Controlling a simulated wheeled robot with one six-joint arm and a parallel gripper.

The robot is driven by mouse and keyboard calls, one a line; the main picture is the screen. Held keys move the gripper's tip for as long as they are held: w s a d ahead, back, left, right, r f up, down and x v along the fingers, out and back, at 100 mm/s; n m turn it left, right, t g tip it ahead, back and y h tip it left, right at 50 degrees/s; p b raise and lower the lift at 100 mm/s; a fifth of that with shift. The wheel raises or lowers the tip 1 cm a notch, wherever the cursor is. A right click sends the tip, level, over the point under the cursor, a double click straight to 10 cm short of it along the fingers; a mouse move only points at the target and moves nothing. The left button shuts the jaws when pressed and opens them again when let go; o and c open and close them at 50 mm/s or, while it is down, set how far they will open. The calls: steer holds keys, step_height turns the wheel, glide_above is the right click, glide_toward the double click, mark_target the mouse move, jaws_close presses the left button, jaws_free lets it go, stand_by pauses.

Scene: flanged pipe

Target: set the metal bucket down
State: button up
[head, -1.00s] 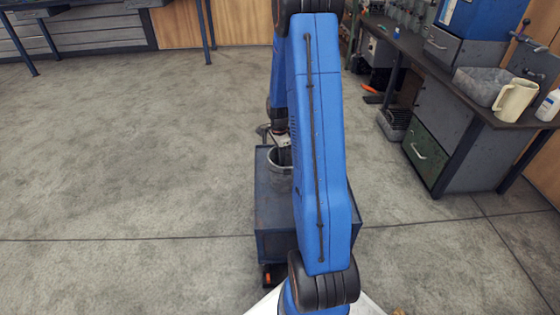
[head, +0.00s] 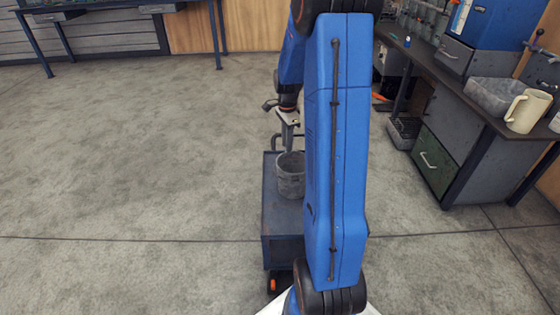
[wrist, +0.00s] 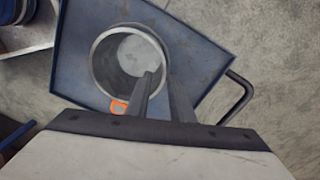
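The metal bucket (head: 291,178) is a grey, open-topped cylinder. It stands upright on the top of a dark blue cart (head: 277,222). In the wrist view I look down into the bucket (wrist: 102,75) and it looks empty. My gripper (head: 289,149) is just above the bucket's far rim in the head view. In the wrist view the two fingers of my gripper (wrist: 160,68) are apart, one over the bucket's mouth and one past its wall. I see no clear contact between fingers and rim. My blue arm hides the cart's right side in the head view.
A workbench (head: 485,105) on the right holds a grey bin (head: 492,97) and a cream jug (head: 527,110). A blue-legged table (head: 105,14) is at the back left. The floor left of the cart is clear. A small orange piece (wrist: 119,107) shows beside the bucket.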

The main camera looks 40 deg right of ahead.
steer(key=s+a+r+n+t, duration=0.1)
steer(key=s+a+r+n, duration=0.4)
steer(key=a+r, duration=0.3)
steer(key=s+a+r+n+t, duration=0.1)
steer(key=s+a+r+n, duration=0.5)
steer(key=a, duration=0.4)
steer(key=s+a+r+n+t, duration=0.1)
steer(key=s+a+r+n, duration=0.1)
steer(key=s+a+n, duration=0.3)
steer(key=s+a+r+n+t, duration=0.1)
steer(key=s+a+n, duration=0.4)
steer(key=s, duration=0.6)
steer(key=shift+a+r+t, duration=0.35)
steer(key=shift+t, duration=0.25)
